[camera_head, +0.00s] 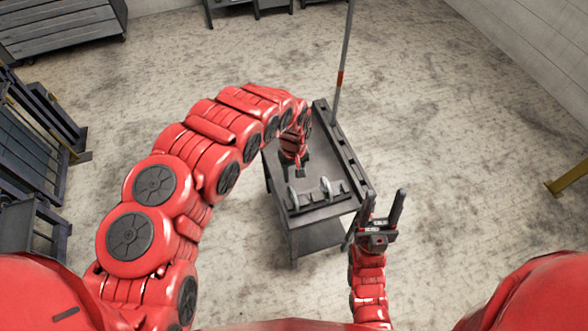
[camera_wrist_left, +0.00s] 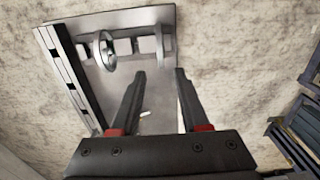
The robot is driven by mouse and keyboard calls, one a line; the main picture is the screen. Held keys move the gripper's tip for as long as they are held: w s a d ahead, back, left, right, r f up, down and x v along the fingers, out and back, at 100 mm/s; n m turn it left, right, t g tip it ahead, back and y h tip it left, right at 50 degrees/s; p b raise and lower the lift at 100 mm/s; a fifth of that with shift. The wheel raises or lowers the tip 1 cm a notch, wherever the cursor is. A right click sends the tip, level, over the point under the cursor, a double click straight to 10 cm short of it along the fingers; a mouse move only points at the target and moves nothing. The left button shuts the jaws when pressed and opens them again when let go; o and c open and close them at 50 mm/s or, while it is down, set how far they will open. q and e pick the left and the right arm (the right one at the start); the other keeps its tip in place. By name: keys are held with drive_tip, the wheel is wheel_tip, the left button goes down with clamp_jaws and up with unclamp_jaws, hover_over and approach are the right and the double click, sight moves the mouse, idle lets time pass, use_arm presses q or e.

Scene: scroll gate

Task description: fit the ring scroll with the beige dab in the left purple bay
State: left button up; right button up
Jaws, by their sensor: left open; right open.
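Two pale ring-shaped pieces stand on edge on the grey table (camera_head: 288,172). One ring (camera_head: 294,197) is on the left and the other ring (camera_head: 326,188) is to its right. Both show at the far end of the tabletop in the left wrist view, one (camera_wrist_left: 104,50) at left and one (camera_wrist_left: 159,43) at right. No beige dab or purple bay can be made out. My left gripper (camera_head: 300,172) is open above the table, apart from the rings; its fingers (camera_wrist_left: 160,74) have nothing between them. My right gripper (camera_head: 384,212) is open and empty beside the table's right corner.
A dark slotted rail (camera_head: 338,146) runs along one long side of the table; it also shows in the left wrist view (camera_wrist_left: 70,78). A grey pole (camera_head: 343,60) with a red band rises behind it. Racks (camera_head: 35,135) stand at left.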

sight(294, 192)
use_arm(q)
wheel_tip(294, 192, down, 12)
drive_tip(key=b, duration=0.8)
clamp_jaws()
drive_tip(key=shift+r, duration=0.2)
idle(1.3)
drive_tip(key=shift+r+p, duration=0.8)
drive_tip(key=shift+r, duration=0.6)
wheel_tip(294, 192, up, 9)
drive_tip(key=p, duration=0.5)
drive_tip(key=shift+p, duration=0.35)
